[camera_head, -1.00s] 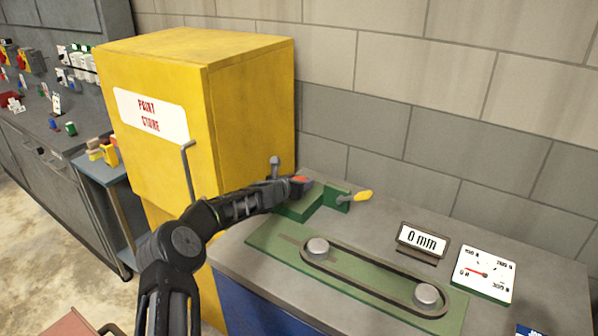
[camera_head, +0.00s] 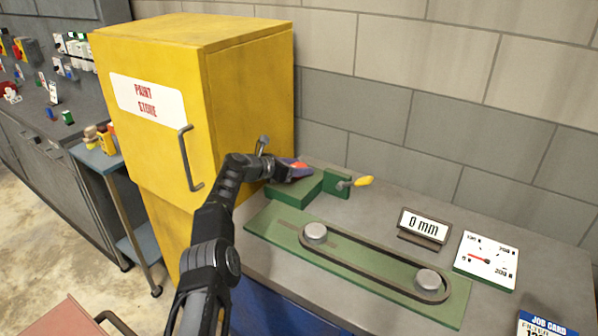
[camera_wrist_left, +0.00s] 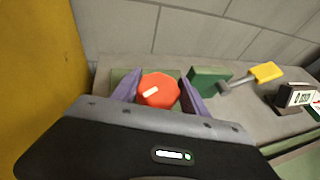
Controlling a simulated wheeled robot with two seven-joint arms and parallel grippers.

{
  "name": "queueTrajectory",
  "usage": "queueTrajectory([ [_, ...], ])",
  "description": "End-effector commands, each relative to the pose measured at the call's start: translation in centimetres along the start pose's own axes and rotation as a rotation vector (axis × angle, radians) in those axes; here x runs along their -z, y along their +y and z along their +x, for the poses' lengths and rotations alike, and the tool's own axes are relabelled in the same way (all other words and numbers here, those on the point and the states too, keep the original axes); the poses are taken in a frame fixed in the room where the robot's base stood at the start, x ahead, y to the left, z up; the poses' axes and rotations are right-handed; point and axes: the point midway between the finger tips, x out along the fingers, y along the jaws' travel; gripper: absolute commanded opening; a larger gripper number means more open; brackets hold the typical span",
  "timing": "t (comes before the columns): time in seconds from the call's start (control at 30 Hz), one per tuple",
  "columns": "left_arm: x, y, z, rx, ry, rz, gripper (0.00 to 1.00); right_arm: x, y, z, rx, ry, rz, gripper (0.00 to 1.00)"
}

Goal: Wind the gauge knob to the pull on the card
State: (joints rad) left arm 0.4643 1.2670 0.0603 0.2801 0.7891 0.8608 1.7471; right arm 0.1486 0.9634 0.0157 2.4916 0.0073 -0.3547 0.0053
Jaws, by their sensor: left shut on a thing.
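My left gripper (camera_head: 297,168) is at the red knob (camera_wrist_left: 159,90) on the green block (camera_head: 294,188) at the back left of the bench. In the left wrist view its purple fingers stand on both sides of the knob, shut on it. A white mark on the knob slants slightly. The white gauge dial (camera_head: 487,261) has a red needle pointing left. A small display (camera_head: 423,227) reads 0 mm. The blue job card (camera_head: 545,324) is cut off at the bottom right, its pull figure not readable. My right gripper is out of view.
A belt (camera_head: 372,262) runs round two grey pulleys on a green plate (camera_head: 455,305). A yellow-handled lever (camera_head: 363,181) stands right of the knob. A yellow paint store cabinet (camera_head: 150,150) is close on the left. A block wall is behind.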

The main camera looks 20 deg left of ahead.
Motion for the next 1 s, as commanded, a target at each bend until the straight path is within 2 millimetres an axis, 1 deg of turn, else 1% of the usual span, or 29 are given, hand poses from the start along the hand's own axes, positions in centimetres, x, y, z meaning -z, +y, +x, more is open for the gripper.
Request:
queueTrajectory([
  [0.37,-0.11,0.14,-0.20,-0.001,0.001,0.005,0.12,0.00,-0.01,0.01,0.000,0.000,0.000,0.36],
  [0.4,-0.10,0.14,-0.20,-0.001,0.001,0.005,0.55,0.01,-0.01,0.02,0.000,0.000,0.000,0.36],
  [0.63,0.00,0.06,-0.12,0.001,0.002,0.004,0.74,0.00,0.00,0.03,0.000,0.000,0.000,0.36],
  [1.0,0.07,0.05,-0.17,0.002,0.003,0.002,0.74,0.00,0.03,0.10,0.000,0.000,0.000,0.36],
])
